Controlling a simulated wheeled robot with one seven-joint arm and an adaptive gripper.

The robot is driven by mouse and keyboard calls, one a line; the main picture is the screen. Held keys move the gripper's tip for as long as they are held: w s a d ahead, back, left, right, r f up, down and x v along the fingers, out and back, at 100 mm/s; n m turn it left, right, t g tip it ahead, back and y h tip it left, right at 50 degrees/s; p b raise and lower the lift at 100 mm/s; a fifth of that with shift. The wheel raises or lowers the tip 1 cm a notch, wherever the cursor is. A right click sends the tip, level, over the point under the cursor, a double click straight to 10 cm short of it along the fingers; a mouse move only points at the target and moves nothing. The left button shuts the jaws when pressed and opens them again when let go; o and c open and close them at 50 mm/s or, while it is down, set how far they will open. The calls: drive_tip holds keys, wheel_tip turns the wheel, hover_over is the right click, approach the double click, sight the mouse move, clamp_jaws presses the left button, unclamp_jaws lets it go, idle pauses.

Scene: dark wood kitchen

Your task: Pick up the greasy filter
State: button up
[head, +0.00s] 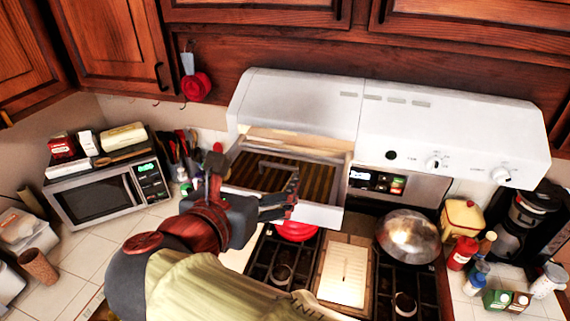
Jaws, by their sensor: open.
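The greasy filter (300,178) looks like the brown, striped panel in the open underside of the white range hood (290,100), above the stove. A grey handle-like bar shows across it. Nothing is seen between the fingers. My gripper and arm hide the filter's lower left part. I cannot tell whether the fingers touch it.
The stove below holds a red pan (296,231), a board (344,272) and a domed metal lid (408,236). A microwave (98,197) stands at left. Bottles and a coffee maker (527,228) crowd the right counter. Wooden cabinets (465,40) hang above.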

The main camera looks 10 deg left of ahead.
sight(278, 165)
drive_tip(key=shift+x, duration=0.9)
drive_tip(key=x, duration=0.4)
drive_tip(key=shift+w+f+p, duration=0.1)
drive_tip(key=shift+w+p, duration=0.3)
drive_tip(key=shift+d+f+p+x, duration=0.15)
drive_tip(key=shift+p+x, duration=0.1)
drive_tip(key=shift+x, duration=1.05)
drive_tip(key=shift+d+f+p+x, duration=0.15)
drive_tip(key=shift+p+x, duration=0.1)
drive_tip(key=shift+x, duration=1)
drive_tip(key=shift+s+a, duration=0.1)
drive_tip(key=shift+c, duration=1)
drive_tip(key=c, duration=1.1)
drive_tip(key=shift+r, duration=0.1)
drive_tip(key=shift+c, duration=0.7)
